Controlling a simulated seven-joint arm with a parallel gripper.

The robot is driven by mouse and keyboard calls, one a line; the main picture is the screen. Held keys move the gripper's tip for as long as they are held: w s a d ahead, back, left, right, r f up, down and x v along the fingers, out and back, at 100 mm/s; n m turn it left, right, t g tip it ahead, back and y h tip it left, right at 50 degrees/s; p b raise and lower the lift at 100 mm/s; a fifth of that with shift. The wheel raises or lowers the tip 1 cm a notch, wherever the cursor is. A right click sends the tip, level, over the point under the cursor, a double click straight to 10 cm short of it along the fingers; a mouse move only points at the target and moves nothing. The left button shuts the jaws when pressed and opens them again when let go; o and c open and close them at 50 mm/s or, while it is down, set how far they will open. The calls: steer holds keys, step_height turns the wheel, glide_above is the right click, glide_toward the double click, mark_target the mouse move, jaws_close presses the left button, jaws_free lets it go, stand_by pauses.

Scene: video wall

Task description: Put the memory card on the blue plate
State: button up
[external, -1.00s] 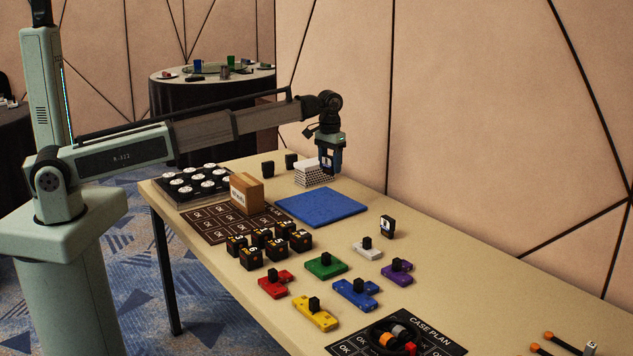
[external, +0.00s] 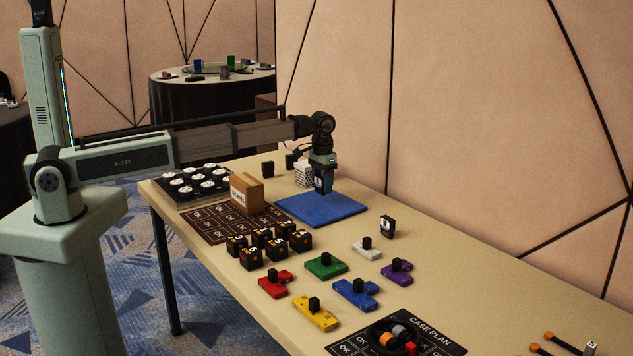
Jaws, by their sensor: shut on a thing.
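My gripper (external: 322,186) points down over the back part of the blue plate (external: 312,212). It is shut on a small dark piece with a white mark, which I take to be the memory card (external: 321,182). The card is upright between the fingers, close above the plate. The fingers partly hide it, and I cannot tell whether its lower edge touches the plate. The blue plate is flat on the table and otherwise bare.
A white stack (external: 303,174) stands just behind the plate, and a cardboard box (external: 246,192) at its left. Several black numbered cubes (external: 275,249) and coloured pieces with black knobs (external: 326,264) are in front. A dark piece with a white face (external: 387,227) stands at the right.

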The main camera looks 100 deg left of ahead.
mark_target(322, 176)
steer(key=shift+f, duration=1.6)
steer(key=shift+f, duration=0.15)
steer(key=o, duration=1)
step_height(322, 176, up, 12)
steer(key=shift+r, duration=0.15)
